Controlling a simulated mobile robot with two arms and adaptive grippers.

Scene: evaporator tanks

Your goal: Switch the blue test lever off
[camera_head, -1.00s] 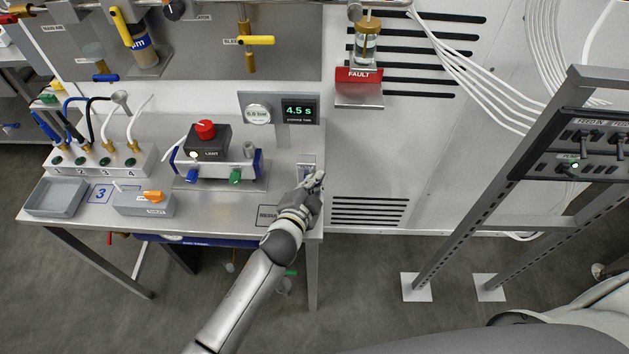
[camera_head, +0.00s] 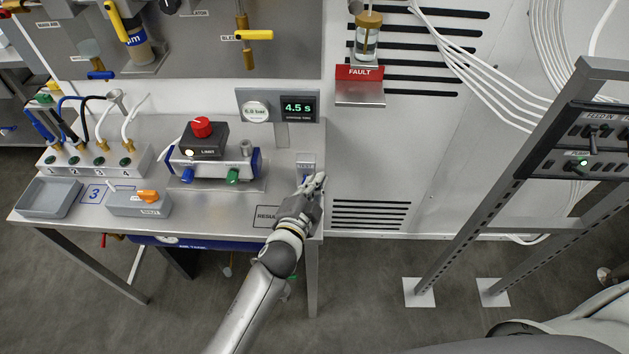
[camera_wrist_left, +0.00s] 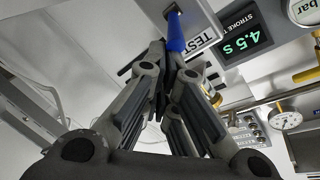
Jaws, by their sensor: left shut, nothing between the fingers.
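The blue test lever (camera_wrist_left: 176,32) shows in the left wrist view at top centre, on a pale block labelled TEST (camera_wrist_left: 199,37). My left gripper (camera_wrist_left: 163,62) is shut and empty, its fingertips close to the lever's lower end. I cannot tell whether they touch it. In the head view the left gripper (camera_head: 315,183) is at the right end of the steel bench, over the small test block (camera_head: 306,162), and hides most of the lever. My right gripper is not in view.
A display reading 4.5 s (camera_head: 298,108) stands behind the block. To its left are a unit with a red knob (camera_head: 202,127), a box with an orange switch (camera_head: 148,196) and a grey tray (camera_head: 50,198). A rack (camera_head: 470,215) stands at right, beyond open floor.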

